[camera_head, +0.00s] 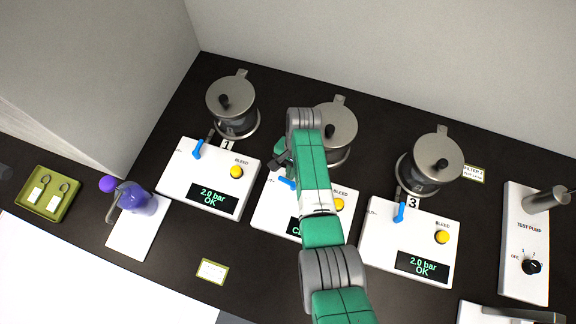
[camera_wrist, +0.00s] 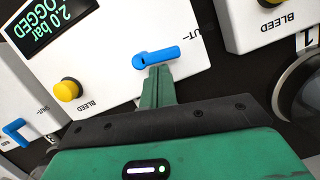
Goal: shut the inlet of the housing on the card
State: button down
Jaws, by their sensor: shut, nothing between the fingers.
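The middle housing (camera_head: 340,122) is a steel-lidded pot behind a white panel, partly hidden by my arm. In the wrist view its display (camera_wrist: 48,22) reads 2.0 bar and a partly cut-off "...OGGED". Its blue inlet lever (camera_wrist: 160,57) lies crosswise, its free end pointing toward the "SHUT" label; the lever also shows in the head view (camera_head: 287,183). My gripper (camera_wrist: 158,74) is shut and empty, its fingertips right beside the lever; contact cannot be told. A small card (camera_head: 473,173) near housing 3 seems to read "FILTER"; its number is unclear.
Housing 1 (camera_head: 233,105) and housing 3 (camera_head: 431,162) flank the middle one, with displays of 2.0 bar OK and blue levers pointing toward their pots. Yellow bleed buttons (camera_head: 237,172) sit on the panels.

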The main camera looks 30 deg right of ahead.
dwell(0.3)
jog(key=p+v, duration=0.6)
jog(key=v, duration=0.4)
